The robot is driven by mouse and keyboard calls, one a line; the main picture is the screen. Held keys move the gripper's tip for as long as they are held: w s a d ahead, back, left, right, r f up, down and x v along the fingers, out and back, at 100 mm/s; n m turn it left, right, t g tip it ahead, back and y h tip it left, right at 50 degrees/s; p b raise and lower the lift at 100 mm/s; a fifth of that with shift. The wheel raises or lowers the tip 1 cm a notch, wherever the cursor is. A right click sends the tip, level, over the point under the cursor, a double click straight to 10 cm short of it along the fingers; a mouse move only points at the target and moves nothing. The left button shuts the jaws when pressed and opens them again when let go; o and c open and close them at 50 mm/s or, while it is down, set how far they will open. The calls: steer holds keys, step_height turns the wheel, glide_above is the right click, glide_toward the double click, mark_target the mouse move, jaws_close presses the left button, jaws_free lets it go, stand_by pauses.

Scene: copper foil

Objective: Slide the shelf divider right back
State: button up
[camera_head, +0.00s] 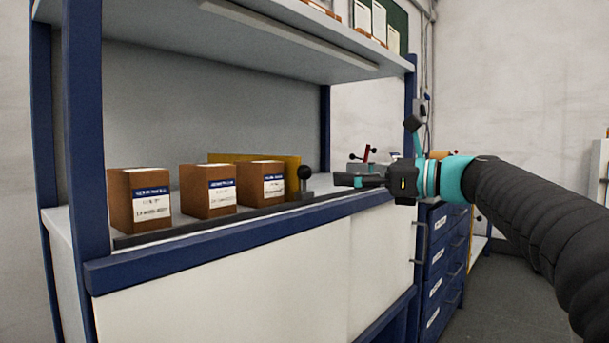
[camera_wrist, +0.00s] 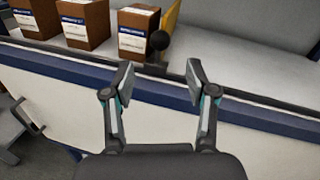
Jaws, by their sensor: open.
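The shelf divider is a yellow upright panel (camera_head: 292,166) behind the boxes on the shelf, with a black ball knob (camera_head: 304,173) at its right front end on a dark rail (camera_head: 215,223). In the wrist view the yellow panel (camera_wrist: 172,18) and the knob (camera_wrist: 159,40) show just right of the rightmost box. My gripper (camera_head: 345,180) is right of the knob, apart from it, in the head view. In the wrist view my gripper (camera_wrist: 158,78) has its two fingers spread with nothing between them, over the shelf's front edge. The knob lies beyond the fingertips.
Three brown labelled boxes stand in a row on the shelf: left (camera_head: 139,200), middle (camera_head: 209,191), right (camera_head: 261,182). A blue front beam (camera_head: 200,248) edges the shelf. The shelf right of the knob looks clear in the wrist view. An upper shelf (camera_head: 290,42) hangs above.

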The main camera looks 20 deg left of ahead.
mark_target(311, 172)
steer(key=a, duration=0.3)
steer(key=w+a, duration=0.1)
steer(key=a, duration=0.3)
steer(key=w+a, duration=0.1)
steer(key=a, duration=0.2)
steer(key=shift+a, duration=0.15)
jaws_close()
